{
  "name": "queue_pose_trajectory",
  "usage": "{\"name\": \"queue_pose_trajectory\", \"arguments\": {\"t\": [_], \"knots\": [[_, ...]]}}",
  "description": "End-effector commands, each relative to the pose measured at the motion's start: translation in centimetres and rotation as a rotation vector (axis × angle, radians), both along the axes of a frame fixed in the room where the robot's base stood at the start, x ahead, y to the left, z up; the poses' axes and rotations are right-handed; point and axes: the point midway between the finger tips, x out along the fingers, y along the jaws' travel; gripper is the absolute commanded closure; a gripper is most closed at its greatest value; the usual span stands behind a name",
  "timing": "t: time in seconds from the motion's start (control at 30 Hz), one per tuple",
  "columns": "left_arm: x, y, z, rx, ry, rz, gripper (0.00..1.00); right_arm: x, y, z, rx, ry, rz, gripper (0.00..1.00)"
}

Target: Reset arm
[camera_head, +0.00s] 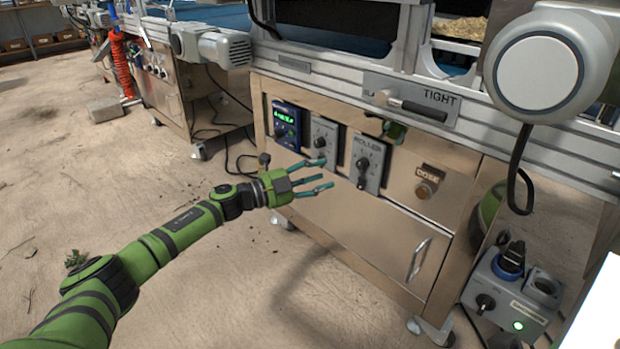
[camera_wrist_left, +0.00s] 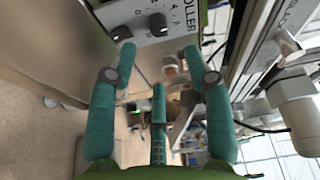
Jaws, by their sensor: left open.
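My left gripper (camera_head: 318,175) is open and empty, with teal fingers spread apart. My green left arm reaches in from the lower left. The fingers are in front of the machine's control panel, close to the roller knob panel (camera_head: 368,162) in the head view. In the left wrist view the gripper (camera_wrist_left: 160,75) points along the cabinet front, and part of the roller panel (camera_wrist_left: 152,20) shows at the top. I cannot tell whether any finger touches the panel. My right gripper is not in view.
A grey socket box (camera_head: 508,300) is at lower right. Concrete floor (camera_head: 60,190) is largely clear at left.

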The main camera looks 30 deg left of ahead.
Motion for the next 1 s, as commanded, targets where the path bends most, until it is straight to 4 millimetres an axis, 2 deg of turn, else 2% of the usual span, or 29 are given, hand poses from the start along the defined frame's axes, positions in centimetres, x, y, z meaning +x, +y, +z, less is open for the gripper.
{"name": "queue_pose_trajectory", "arguments": {"t": [0.2, 0.77, 0.87, 0.97, 1.0], "knots": [[-1.5, 1.2, 0.0, 0.001, -0.001, 0.0, 0.49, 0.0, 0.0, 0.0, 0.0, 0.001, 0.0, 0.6], [-1.7, 0.9, -0.1, -0.006, 0.0, -0.008, 0.49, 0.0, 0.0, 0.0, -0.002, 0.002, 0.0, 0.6], [-2.6, -1.5, -0.5, -0.043, 0.009, -0.049, 0.49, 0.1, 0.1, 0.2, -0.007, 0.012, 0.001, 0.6], [-4.9, -6.5, -1.0, -0.128, 0.024, -0.135, 0.49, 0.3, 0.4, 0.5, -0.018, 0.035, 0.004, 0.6], [-6.2, -8.9, -1.0, -0.178, 0.032, -0.178, 0.49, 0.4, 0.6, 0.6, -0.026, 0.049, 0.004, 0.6]]}}
